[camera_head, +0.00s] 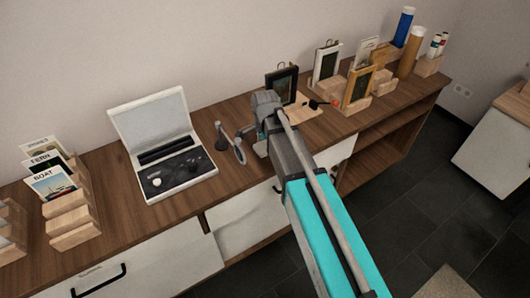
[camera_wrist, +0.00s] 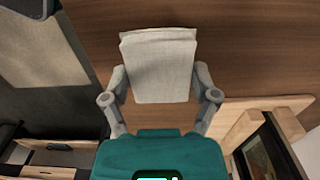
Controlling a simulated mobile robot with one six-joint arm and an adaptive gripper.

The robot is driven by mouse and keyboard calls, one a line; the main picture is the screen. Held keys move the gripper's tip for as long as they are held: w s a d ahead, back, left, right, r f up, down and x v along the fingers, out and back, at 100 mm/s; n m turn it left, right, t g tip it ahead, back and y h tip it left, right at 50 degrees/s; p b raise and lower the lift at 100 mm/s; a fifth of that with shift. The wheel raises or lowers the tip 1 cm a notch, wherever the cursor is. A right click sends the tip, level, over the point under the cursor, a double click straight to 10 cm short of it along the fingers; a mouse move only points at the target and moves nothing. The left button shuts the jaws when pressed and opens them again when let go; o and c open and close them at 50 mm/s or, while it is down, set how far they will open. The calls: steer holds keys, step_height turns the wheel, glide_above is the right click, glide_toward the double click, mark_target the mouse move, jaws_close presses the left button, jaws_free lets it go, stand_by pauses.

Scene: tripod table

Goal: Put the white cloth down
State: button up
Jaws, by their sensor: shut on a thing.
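The white cloth (camera_wrist: 158,68) shows in the wrist view as a flat, folded, pale rectangle with a layered top edge. My gripper (camera_wrist: 160,84) has one finger at each side of it and is shut on the cloth. Brown wooden tabletop lies behind the cloth; I cannot tell how high above it the cloth is. In the head view my arm reaches over the counter (camera_head: 245,188), with its end between the open case and the picture frames. The cloth is not clear there.
A small board (camera_head: 303,112), a dark frame (camera_head: 283,84), more frames and tubes stand to the right. The counter's front edge is close to my arm.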

mark_target(263, 145)
steer(key=shift+f+b, duration=0.65)
steer(key=shift+f, duration=0.35)
steer(key=o, duration=0.9)
steer(key=shift+c, duration=0.2)
steer(key=shift+f, duration=0.1)
step_height(263, 145, up, 2)
steer(key=shift+r+p, duration=0.25)
steer(key=shift+p, duration=0.85)
steer(key=r+p, duration=0.3)
steer(key=shift+a+r, duration=0.2)
steer(key=shift+a, duration=0.1)
step_height(263, 145, up, 8)
steer(key=p, duration=0.8)
